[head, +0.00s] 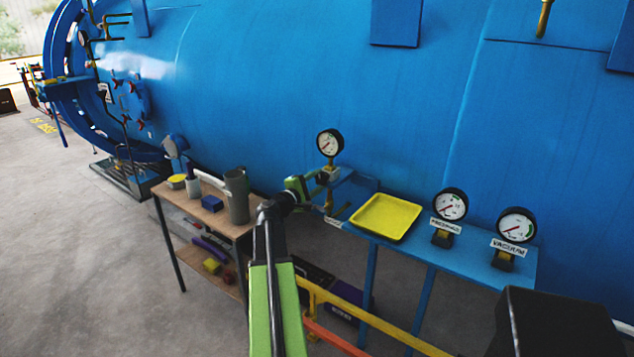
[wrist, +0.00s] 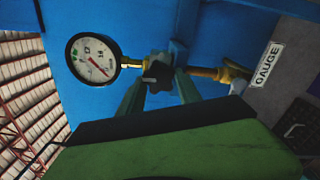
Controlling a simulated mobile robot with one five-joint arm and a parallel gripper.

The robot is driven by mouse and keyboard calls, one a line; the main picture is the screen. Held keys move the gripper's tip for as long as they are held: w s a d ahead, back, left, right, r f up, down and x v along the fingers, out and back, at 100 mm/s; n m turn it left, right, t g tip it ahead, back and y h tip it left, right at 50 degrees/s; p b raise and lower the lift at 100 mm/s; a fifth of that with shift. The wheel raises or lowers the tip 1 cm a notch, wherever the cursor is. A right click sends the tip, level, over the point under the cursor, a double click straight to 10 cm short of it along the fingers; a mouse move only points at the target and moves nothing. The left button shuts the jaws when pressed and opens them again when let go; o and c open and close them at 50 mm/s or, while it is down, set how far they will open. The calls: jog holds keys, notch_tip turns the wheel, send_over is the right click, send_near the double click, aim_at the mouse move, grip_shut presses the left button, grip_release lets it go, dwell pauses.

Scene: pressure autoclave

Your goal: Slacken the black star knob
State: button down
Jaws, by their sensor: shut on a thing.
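The black star knob (wrist: 157,74) shows in the wrist view on the brass fitting below a round white gauge (wrist: 91,58). My gripper (wrist: 159,84) is shut on the knob, with one finger on each side of it. In the head view my gripper (head: 318,181) reaches the fitting under the same gauge (head: 330,143), at the left end of the blue shelf. There the knob is hard to tell apart from the gripper. My palm hides part of the fitting's surroundings in the wrist view.
A yellow tray (head: 386,217) lies on the blue shelf (head: 478,252), with two more gauges to its right. A wooden bench (head: 232,229) holds a grey-green jug and small items at left. The blue vessel (head: 300,70) fills the back. A brass valve (wrist: 230,73) and GAUGE label are beside the knob.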

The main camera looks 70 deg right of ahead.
jog(key=n, duration=0.5)
jog(key=shift+s+f+n, duration=0.1)
jog(key=shift+f+n, duration=0.05)
jog(key=shift+n, duration=0.15)
jog(key=n, duration=0.5)
jog(key=shift+s+n, duration=0.1)
jog(key=shift+n, duration=0.2)
jog(key=c, duration=0.8)
grip_release()
jog(key=shift+c, duration=0.2)
jog(key=shift+a, duration=0.15)
jog(key=v, duration=1.7)
